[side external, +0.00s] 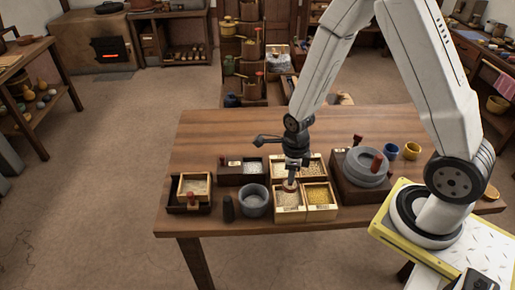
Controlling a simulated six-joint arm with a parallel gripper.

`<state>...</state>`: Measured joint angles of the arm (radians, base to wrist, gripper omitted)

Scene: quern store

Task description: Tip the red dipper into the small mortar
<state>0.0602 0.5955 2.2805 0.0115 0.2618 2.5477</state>
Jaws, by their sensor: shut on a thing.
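My gripper (291,176) points down over the divided grain box (290,213) near the table's front. It is shut on a small reddish, pale-edged thing that looks like the red dipper (289,186). The dipper is low, at or just above the front left compartment of pale grain; I cannot tell whether it touches the grain. Its contents are hidden. The small mortar (254,208), a grey round bowl, stands upright just left of the grain box. Its inside looks grey.
A dark pestle (228,208) stands left of the mortar. A dark tray (177,207) is further left, and a dark box (231,175) lies behind. The table's (215,128) back left is clear.

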